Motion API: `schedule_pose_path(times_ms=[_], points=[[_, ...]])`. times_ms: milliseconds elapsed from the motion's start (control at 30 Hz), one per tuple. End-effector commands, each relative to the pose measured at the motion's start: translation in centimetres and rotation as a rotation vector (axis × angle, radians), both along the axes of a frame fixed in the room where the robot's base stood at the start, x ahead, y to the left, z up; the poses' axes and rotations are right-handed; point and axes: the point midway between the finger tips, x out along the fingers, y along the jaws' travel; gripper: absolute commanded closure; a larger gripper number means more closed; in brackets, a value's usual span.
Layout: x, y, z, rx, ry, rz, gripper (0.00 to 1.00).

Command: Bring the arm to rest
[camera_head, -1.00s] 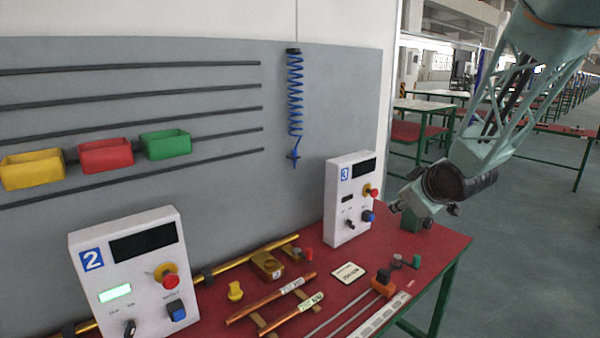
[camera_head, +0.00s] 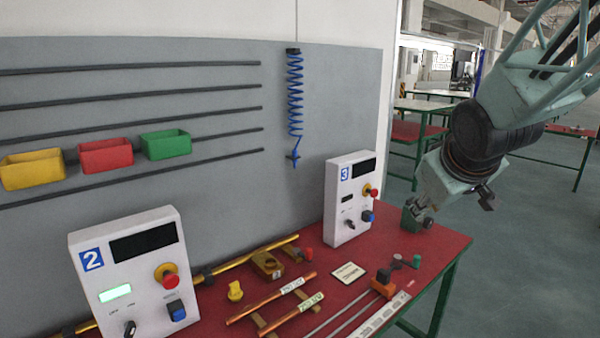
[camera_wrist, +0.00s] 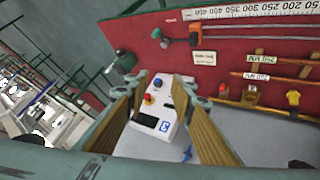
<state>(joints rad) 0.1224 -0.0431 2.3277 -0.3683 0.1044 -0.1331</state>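My gripper (camera_wrist: 160,88) is open in the wrist view, its two tan-padded fingers spread wide with nothing between them. White control box 3 (camera_wrist: 154,112) shows beyond the gap between the fingers.
Control box 2 (camera_head: 128,270) and box 3 (camera_head: 348,200) stand on the table. A blue coiled hose (camera_head: 295,95) hangs on the wall. The aisle at right is open.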

Motion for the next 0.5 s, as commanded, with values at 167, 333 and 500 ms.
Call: schedule_pose_path(times_ms=[167,333,500], points=[[-3.8,0.6,0.8,0.026,0.032,-0.044,0.77],[-7.5,1.1,1.4,0.052,0.066,-0.084,0.77],[-11.3,1.8,1.7,0.082,0.101,-0.121,0.77]])
